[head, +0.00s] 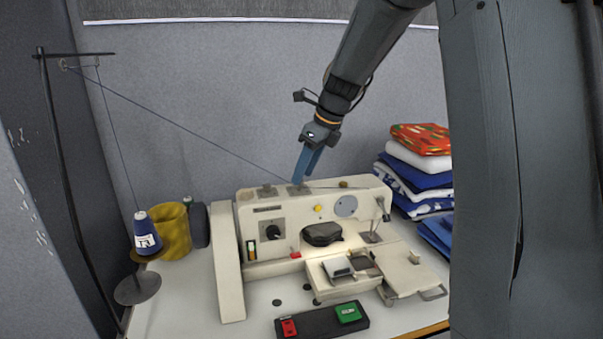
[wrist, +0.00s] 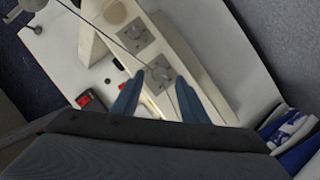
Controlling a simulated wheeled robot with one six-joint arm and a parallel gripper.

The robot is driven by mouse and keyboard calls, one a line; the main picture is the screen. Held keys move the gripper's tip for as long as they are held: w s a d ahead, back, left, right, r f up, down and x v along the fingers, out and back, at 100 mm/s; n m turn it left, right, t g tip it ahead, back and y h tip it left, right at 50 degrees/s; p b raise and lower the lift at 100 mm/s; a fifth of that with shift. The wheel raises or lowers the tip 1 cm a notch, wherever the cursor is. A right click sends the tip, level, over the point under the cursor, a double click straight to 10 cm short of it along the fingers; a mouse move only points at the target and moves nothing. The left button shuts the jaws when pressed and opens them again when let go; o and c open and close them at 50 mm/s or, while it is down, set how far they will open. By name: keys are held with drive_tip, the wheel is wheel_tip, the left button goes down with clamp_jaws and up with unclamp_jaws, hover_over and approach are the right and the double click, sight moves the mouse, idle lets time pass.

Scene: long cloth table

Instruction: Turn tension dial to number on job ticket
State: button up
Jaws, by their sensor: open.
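A cream sewing machine (head: 262,215) stands on the white table. Two small square grey plates with round dials sit on its top: a left dial (head: 267,190) and a right dial (head: 299,189). In the wrist view they are the upper dial (wrist: 131,36) and the nearer dial (wrist: 158,75). A black knob (head: 272,232) is on the machine's front. I cannot tell which is the tension dial. My gripper (head: 302,178) points down over the right top dial; its open blue fingers (wrist: 157,80) flank that dial in the wrist view. Contact is unclear. I cannot identify a job ticket.
Thread runs from the tall stand to the machine top. A red-and-green switch box (head: 322,321) is in front. Folded cloth (head: 417,172) is stacked right.

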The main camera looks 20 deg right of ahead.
drive_tip(key=shift+x, duration=0.9)
clamp_jaws()
